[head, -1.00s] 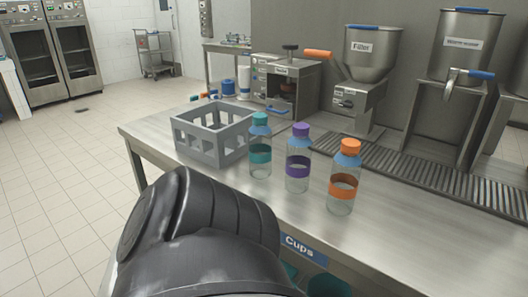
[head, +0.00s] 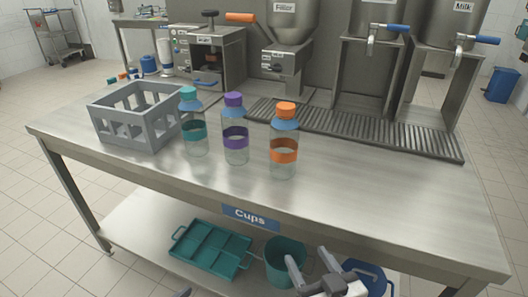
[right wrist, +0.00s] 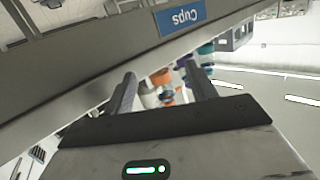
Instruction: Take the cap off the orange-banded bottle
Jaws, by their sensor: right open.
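The orange-banded bottle (head: 284,151) stands upright on the steel table, rightmost of three clear bottles. Its orange cap (head: 286,110) is on, above a blue shoulder. My right gripper (head: 309,257) is open and empty at the bottom of the head view, in front of the table and well short of the bottle. In the right wrist view its two fingers (right wrist: 163,84) are spread apart, with orange parts of the bottle (right wrist: 167,97) small and distant between them. A small dark piece at the head view's bottom edge may be my left gripper; its jaws do not show.
A purple-banded bottle (head: 236,145) and a teal-banded bottle (head: 194,132) stand close to the left, beside a grey crate (head: 135,134). The table's front edge carries a Cups sign (head: 250,215). The table top (head: 390,185) is clear to the right.

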